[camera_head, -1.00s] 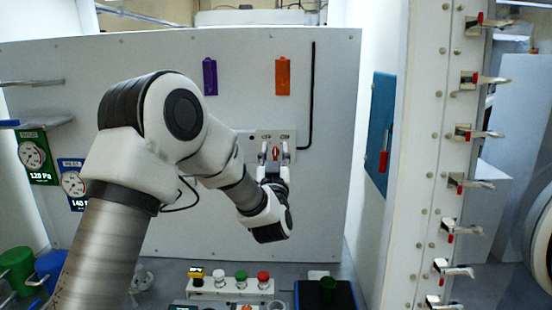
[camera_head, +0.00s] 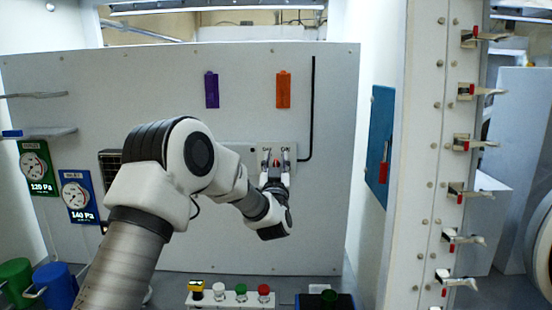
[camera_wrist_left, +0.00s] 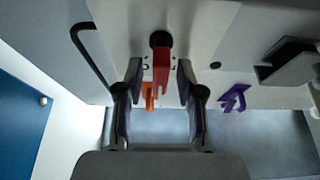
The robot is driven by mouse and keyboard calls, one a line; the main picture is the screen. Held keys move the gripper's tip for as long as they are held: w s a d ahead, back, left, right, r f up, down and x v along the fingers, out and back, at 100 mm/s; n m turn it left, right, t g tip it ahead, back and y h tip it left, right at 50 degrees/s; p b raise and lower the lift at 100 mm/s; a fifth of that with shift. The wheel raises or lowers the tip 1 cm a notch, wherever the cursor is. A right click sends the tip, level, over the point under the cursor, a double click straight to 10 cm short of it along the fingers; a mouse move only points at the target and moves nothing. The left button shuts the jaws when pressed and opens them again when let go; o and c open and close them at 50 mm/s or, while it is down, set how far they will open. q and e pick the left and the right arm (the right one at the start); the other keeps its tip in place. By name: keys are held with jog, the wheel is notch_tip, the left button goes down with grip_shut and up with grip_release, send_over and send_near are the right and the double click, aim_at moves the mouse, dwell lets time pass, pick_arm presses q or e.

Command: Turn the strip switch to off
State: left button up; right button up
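The strip switch shows as a red handle (camera_head: 276,163) on a pale plate (camera_head: 265,149) on the grey back wall. In the left wrist view the red handle (camera_wrist_left: 161,66) sticks out from a dark round base. My left gripper (camera_head: 276,155) is at the plate with its fingers either side of the handle. In the left wrist view my left gripper (camera_wrist_left: 160,78) is open, with a gap between each finger and the handle. The switch's markings are too small to read. My right gripper is not in view.
A purple tag (camera_head: 212,90) and an orange tag (camera_head: 283,90) hang above the plate. A black line (camera_head: 312,100) runs down the wall to its right. A row of buttons (camera_head: 230,298) stands below. A white post (camera_head: 425,150) with several red-tipped levers is at right.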

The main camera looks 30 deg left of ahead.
pick_arm(q)
jog(key=shift+s+d+r, duration=0.1)
jog(key=shift+s+r, duration=0.05)
jog(key=shift+s, duration=0.05)
grip_shut()
jog(key=shift+f+n+y+b, duration=0.2)
jog(key=shift+n+y+b, duration=0.2)
jog(key=shift+n+b, duration=0.4)
jog(key=n+b, duration=0.1)
jog(key=n+g+y+b, duration=0.1)
jog(key=b, duration=0.1)
jog(key=shift+s+a+f+n, duration=0.1)
jog(key=shift+s+a+n, duration=0.1)
jog(key=shift+n, duration=0.1)
jog(key=n+g+y+b, duration=0.1)
jog(key=n+b, duration=0.1)
jog(key=shift+a+n, duration=0.15)
jog(key=shift+n, duration=0.25)
jog(key=shift+s+a+n+g+b, duration=0.15)
jog(key=shift+n+g+b, duration=0.4)
jog(key=shift+n, duration=0.35)
